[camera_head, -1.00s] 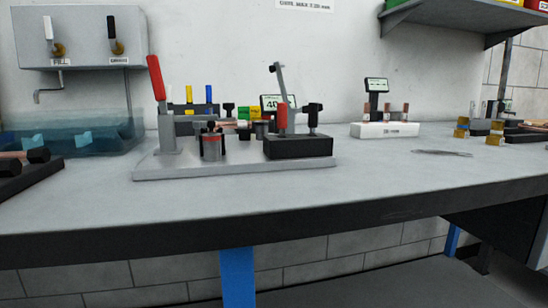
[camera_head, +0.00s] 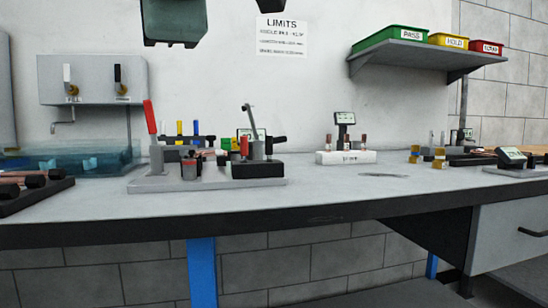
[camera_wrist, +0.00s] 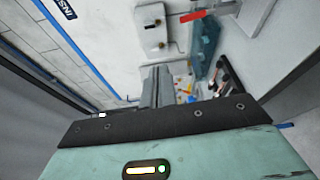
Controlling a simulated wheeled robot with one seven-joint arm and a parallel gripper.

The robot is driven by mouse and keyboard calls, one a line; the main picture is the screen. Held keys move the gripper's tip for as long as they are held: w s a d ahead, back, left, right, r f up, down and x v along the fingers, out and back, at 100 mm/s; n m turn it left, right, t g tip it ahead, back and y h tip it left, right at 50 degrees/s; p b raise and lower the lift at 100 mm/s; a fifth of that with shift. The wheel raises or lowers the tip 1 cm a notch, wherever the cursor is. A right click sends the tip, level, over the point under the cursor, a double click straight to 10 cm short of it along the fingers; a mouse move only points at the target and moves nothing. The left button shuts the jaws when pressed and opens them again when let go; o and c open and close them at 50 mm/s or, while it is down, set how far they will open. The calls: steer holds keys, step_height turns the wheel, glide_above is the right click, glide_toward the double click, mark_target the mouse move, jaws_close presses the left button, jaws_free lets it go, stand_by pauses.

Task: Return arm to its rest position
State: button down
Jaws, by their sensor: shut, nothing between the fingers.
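In the wrist view my gripper (camera_wrist: 157,74) shows its grey fingers together, with nothing held between them. It is clear of the bench and touches nothing that I can see. In the head view, teal and dark parts of my own arm hang at the top edge, in front of the wall and above the bench. The fingertips cannot be made out there.
The grey bench (camera_head: 330,200) carries a fixture with a red lever (camera_head: 150,117), a white block with copper pieces (camera_head: 345,157) and a blue translucent tank (camera_head: 100,161). A shelf (camera_head: 405,57) holds bins at upper right. The bench's front middle is clear.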

steer(key=d+f+m+g+h+b, duration=0.1)
steer(key=d+f+m+g+h, duration=0.2)
steer(key=f, duration=0.8)
steer(key=w+d+f+m+g+h+b, duration=0.1)
steer(key=d+f+m+g+h, duration=0.1)
steer(key=d+f, duration=0.6)
steer(key=d+f+m+g+h, duration=0.2)
steer(key=f+m, duration=0.1)
steer(key=f, duration=1)
steer(key=s+d+f+m+g+h+b, duration=0.1)
steer(key=s+d+f+m+g, duration=0.35)
steer(key=s+d+f, duration=0.35)
steer(key=s+d+f+m+g+h+b, duration=0.1)
steer(key=s+d+f+m+g, duration=0.35)
steer(key=f, duration=0.65)
step_height(320, 180, up, 38)
steer(key=s+d+t+p, duration=0.1)
steer(key=p, duration=3.6)
steer(key=shift+d+m+p, duration=0.4)
